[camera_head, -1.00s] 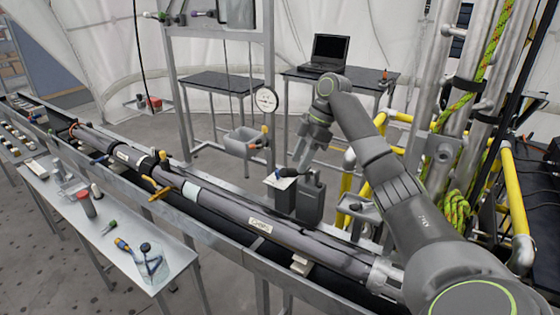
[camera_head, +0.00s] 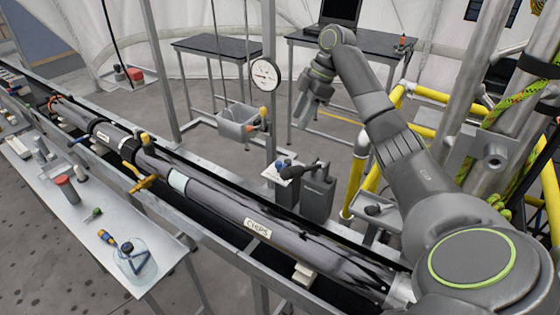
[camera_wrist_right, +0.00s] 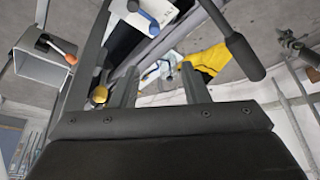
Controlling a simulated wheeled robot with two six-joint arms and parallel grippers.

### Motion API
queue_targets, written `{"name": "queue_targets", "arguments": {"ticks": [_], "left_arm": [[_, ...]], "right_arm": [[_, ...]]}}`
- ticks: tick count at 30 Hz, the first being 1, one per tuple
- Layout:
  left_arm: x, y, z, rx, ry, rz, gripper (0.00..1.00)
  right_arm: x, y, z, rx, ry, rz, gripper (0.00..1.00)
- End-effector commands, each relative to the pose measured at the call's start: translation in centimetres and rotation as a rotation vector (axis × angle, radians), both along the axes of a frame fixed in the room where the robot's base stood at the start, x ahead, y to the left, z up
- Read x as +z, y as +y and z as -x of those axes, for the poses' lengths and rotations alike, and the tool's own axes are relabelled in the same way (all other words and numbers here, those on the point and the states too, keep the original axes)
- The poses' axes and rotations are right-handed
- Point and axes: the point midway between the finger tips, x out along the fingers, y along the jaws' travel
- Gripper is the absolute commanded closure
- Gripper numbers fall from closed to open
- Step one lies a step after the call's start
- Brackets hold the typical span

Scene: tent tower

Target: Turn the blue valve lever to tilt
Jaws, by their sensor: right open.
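A small blue lever (camera_head: 77,141) sticks out from the near side of the long grey pipe (camera_head: 225,208), toward the far left. It is small here, so its exact angle is hard to tell. A yellow valve handle (camera_head: 143,184) sits on the pipe further right. My left gripper is out of sight.
A black-handled device (camera_head: 318,190) stands below my right gripper. A grey box with an orange handle (camera_head: 240,125) and a round gauge (camera_head: 264,75) are left of it. A metal bench (camera_head: 90,235) with tools runs along the near side. Yellow rails (camera_head: 358,175) stand at right.

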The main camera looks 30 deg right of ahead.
Motion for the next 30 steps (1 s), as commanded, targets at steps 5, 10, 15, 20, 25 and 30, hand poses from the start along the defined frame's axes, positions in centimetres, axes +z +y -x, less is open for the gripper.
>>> {"name": "queue_targets", "arguments": {"ticks": [5,10,15,20,25,30], "left_arm": [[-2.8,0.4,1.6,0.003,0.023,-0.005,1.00],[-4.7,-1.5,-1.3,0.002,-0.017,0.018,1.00],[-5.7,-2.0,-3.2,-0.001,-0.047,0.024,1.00],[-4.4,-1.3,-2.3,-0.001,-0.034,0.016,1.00],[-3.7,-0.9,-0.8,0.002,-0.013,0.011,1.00],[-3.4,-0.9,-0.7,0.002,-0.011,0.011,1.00]], "right_arm": [[-3.0,0.9,-0.4,0.002,0.000,-0.001,0.59],[-5.0,1.7,-0.7,0.001,0.000,-0.001,0.59],[-6.9,2.6,-1.1,0.001,0.002,-0.002,0.59],[-9.7,3.8,-1.6,0.003,0.006,-0.003,0.59],[-12.3,4.7,-2.0,0.000,0.004,-0.002,0.59],[-13.7,5.2,-2.2,0.000,0.001,0.000,0.59]]}}
